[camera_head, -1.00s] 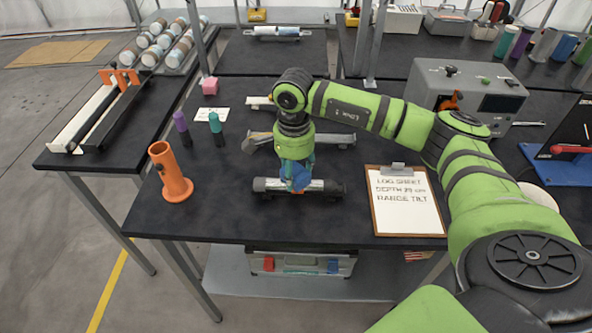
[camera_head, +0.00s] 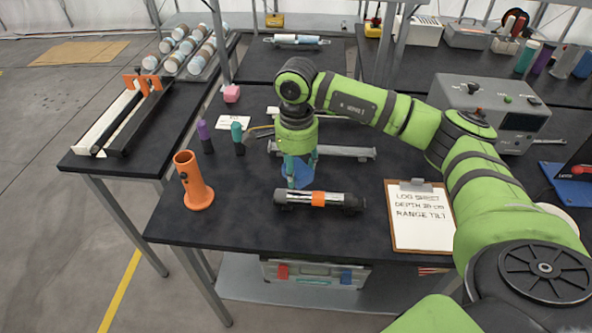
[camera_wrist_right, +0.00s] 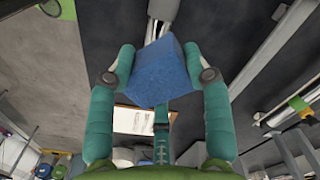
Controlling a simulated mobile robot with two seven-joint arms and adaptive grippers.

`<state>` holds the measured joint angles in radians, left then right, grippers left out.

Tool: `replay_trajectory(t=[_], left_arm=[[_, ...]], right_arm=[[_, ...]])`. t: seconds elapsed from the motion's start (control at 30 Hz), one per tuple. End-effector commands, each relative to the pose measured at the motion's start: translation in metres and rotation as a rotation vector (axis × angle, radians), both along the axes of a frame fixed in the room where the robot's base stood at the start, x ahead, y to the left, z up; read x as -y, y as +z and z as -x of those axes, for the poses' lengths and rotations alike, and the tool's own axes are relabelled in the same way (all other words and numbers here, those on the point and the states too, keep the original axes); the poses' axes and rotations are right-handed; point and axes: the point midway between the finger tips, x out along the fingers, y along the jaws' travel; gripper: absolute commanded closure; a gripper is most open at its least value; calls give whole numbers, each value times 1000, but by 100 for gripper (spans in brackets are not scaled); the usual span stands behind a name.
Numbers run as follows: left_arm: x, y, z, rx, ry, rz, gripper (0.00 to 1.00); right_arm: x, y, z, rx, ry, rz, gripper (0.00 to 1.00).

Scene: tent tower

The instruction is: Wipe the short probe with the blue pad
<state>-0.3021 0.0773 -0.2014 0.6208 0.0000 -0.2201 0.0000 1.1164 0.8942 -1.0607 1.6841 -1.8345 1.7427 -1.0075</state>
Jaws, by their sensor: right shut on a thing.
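The short probe (camera_head: 328,199), a silver cylinder with dark ends and an orange band, lies sideways near the front of the middle table. My right gripper (camera_head: 298,172) points down just behind the probe's left half. It is shut on the blue pad (camera_head: 297,174), partly hidden by the green fingers. In the right wrist view the pad (camera_wrist_right: 164,72) sits between the two fingers (camera_wrist_right: 161,62). The pad looks close to the probe; I cannot tell whether they touch. My left gripper is not in view.
An orange holder (camera_head: 192,180) stands left of the probe, with purple (camera_head: 204,136) and teal (camera_head: 238,138) bottles behind it. A clipboard (camera_head: 420,215) lies to the right. A grey rail (camera_head: 335,151) lies behind the gripper. Bare tabletop lies between holder and probe.

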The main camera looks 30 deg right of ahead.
Motion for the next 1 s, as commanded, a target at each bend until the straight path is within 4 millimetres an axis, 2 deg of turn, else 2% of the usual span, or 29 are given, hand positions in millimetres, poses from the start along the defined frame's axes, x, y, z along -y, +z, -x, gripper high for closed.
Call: replay_trajectory(t=[0.1, 0.33, 0.9, 1.0], left_arm=[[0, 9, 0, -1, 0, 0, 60], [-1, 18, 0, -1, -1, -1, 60], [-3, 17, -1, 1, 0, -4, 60], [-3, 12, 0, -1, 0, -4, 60]], right_arm=[[-1, 15, 0, 3, -3, 0, 76], [-1, 31, 1, 2, -7, 0, 76], [-1, 31, 1, 1, -7, 0, 76], [4, 26, 5, -2, -7, -6, 76]])
